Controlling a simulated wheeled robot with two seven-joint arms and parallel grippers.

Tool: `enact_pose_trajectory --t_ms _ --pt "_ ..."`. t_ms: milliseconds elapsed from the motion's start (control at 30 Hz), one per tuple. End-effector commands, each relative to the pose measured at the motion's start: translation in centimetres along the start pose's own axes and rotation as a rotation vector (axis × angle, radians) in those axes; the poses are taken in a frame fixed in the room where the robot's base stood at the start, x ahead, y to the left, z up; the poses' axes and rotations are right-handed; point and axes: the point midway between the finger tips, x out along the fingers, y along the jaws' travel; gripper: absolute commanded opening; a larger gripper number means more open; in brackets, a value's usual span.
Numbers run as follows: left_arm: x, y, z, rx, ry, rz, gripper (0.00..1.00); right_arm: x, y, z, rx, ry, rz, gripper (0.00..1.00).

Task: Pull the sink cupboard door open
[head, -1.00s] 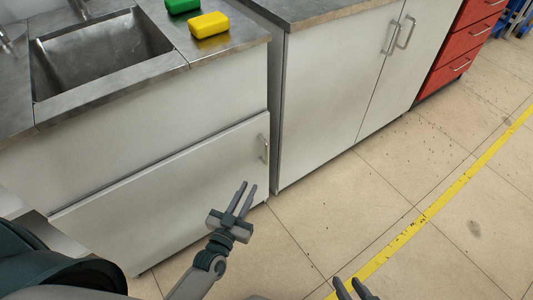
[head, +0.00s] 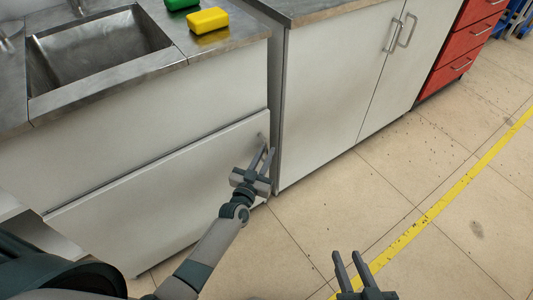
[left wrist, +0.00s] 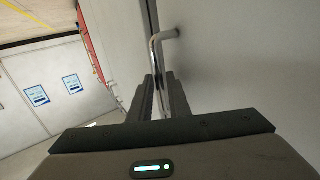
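The sink cupboard door (head: 165,185) is a pale panel under the sink and looks closed. Its metal bar handle (head: 262,137) is near the right edge, partly hidden by my left gripper. My left gripper (head: 267,150) is at the handle, its fingers pointing up and toward it. In the left wrist view the handle (left wrist: 157,50) runs down between the two fingers (left wrist: 160,85), which look slightly apart, with no clear grip on the bar. My right gripper (head: 352,256) is open and empty, low over the floor at the bottom of the head view.
A metal sink (head: 95,50) is set in the counter above, with a green sponge (head: 178,3) and a yellow sponge (head: 208,20) beside it. A white double-door cabinet (head: 325,90) and red drawers (head: 462,50) stand to the right. The tiled floor (head: 430,180) in front is clear.

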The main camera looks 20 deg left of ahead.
Motion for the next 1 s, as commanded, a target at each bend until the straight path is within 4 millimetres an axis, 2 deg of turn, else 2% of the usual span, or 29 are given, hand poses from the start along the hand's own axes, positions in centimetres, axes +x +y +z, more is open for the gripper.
enact_pose_trajectory --t_ms 167,433,467,500,533,833,1000 --pt "0.8 0.0 0.0 0.000 0.000 0.000 0.17 0.1 -0.1 -0.5 -0.003 0.027 -0.003 0.31" --pt "0.9 0.0 0.0 0.000 -0.001 0.000 0.17 0.1 -0.2 -0.6 -0.004 0.030 -0.003 0.31" --pt "0.9 0.0 0.0 0.000 -0.001 0.000 0.14 0.1 -0.2 -0.6 -0.004 0.030 -0.003 0.31" --pt "0.9 0.0 0.0 0.000 -0.001 0.000 0.05 0.1 -0.2 -0.6 -0.004 0.030 -0.003 0.31" --pt "0.9 0.0 0.0 0.000 -0.001 0.000 0.00 0.1 -0.2 -0.6 -0.004 0.030 -0.003 0.31" --pt "0.7 0.3 0.0 0.000 -0.001 0.005 0.00 0.0 -0.1 -0.5 -0.003 0.024 -0.003 0.31" --pt "-0.4 1.5 0.0 0.001 -0.002 0.030 0.00 -0.1 0.0 0.1 0.001 -0.011 0.000 0.31"
